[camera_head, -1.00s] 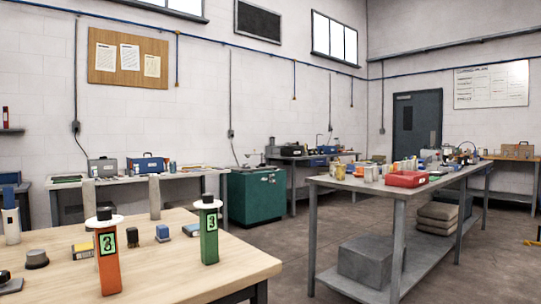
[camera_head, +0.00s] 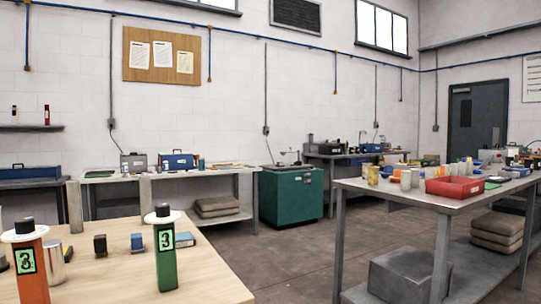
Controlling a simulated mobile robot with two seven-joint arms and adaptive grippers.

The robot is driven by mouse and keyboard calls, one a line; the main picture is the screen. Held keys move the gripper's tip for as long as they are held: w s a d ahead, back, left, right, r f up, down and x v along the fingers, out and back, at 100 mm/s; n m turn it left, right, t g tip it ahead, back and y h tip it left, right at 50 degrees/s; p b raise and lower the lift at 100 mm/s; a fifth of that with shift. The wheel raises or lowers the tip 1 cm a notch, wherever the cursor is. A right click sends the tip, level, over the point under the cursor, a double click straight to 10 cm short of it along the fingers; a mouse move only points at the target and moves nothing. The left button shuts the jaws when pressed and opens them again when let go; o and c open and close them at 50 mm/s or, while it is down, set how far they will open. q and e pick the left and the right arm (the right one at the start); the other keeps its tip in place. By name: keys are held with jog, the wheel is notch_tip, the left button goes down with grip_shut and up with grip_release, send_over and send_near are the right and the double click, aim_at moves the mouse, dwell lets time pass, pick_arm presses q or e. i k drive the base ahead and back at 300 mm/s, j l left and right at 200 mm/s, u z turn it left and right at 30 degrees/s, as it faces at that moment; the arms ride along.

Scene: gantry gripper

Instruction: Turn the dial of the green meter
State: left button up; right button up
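The green meter (camera_head: 166,262) stands upright on the wooden table at the lower left of the head view. It is a tall green block with a light panel marked 3 on its front. A black knob, its dial (camera_head: 162,210), sits on top above a white disc. An orange meter (camera_head: 31,270) of like shape stands to its left, nearer the left edge. Neither of my grippers shows in the view, and nothing touches the green meter.
The wooden table (camera_head: 205,280) also holds a metal cylinder (camera_head: 55,264) and small black and blue blocks (camera_head: 137,242) behind the meters. Open floor (camera_head: 275,262) separates it from a grey bench (camera_head: 400,195) with a red tray (camera_head: 455,187) at right.

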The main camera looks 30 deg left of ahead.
aim_at(162, 211)
jog(key=i+l+z, duration=0.35)
jog(key=i, duration=0.35)
jog(key=i+z, duration=0.35)
jog(key=i, duration=0.35)
jog(key=i+u, duration=0.2)
jog(key=u, duration=0.2)
jog(key=i+u, duration=0.2)
jog(key=u, duration=0.2)
jog(key=i+l+u, duration=0.1)
jog(key=u, duration=0.3)
jog(key=i+l+u, duration=0.15)
jog(key=u, duration=0.25)
jog(key=i+u, duration=0.1)
jog(key=u, duration=0.35)
jog(key=i+u, duration=0.1)
jog(key=u, duration=0.35)
jog(key=l+u, duration=0.15)
jog(key=u, duration=0.3)
jog(key=i+l+u, duration=0.1)
jog(key=u, duration=0.35)
